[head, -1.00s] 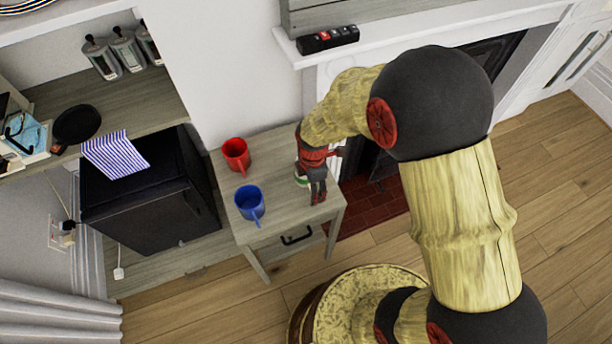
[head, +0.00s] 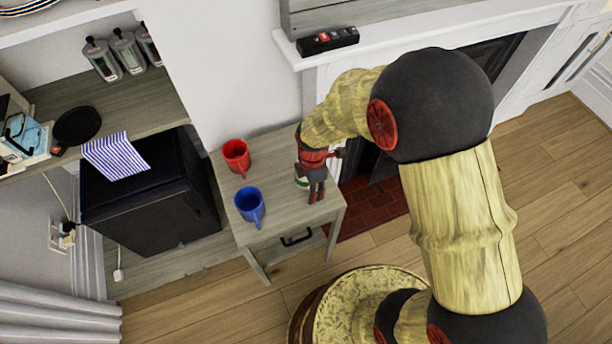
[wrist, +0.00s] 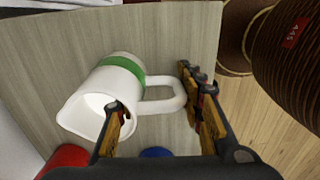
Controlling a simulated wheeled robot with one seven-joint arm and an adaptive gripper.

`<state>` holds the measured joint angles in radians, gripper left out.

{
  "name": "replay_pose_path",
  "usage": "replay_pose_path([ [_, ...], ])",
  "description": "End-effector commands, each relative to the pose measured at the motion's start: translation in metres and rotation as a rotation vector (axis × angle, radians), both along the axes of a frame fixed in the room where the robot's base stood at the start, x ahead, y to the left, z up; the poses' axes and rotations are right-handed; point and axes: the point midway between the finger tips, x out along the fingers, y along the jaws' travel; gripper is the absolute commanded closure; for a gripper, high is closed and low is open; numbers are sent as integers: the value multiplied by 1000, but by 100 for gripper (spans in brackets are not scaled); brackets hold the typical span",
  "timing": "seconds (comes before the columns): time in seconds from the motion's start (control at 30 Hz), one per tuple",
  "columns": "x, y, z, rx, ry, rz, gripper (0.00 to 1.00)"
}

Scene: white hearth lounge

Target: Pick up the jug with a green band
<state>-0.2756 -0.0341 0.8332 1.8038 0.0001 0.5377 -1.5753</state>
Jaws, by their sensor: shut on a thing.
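The white jug with a green band (wrist: 92,98) is in the wrist view, left of the middle, with its mouth facing the lower left and its handle to the right. My gripper (wrist: 152,92) is shut on the jug, with one finger at the mouth and the other at the outer side of the handle. In the head view my gripper (head: 314,190) is over the right part of the small table, and only a sliver of the jug (head: 301,181) shows behind it. Whether the jug touches the table cannot be told.
A red mug (head: 236,156) and a blue mug (head: 250,205) stand on the small grey table (head: 268,151), left of my gripper. A black box-like appliance (head: 150,215) stands left of the table. The fireplace surround and wall are close behind and to the right.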

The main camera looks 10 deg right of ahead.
Motion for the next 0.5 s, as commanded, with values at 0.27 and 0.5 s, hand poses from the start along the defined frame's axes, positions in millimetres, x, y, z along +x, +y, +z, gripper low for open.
replay_pose_path([
  [0.27,-1,0,-1,-1,2,0,100],
  [0.5,-1,0,3,-1,2,0,100],
])
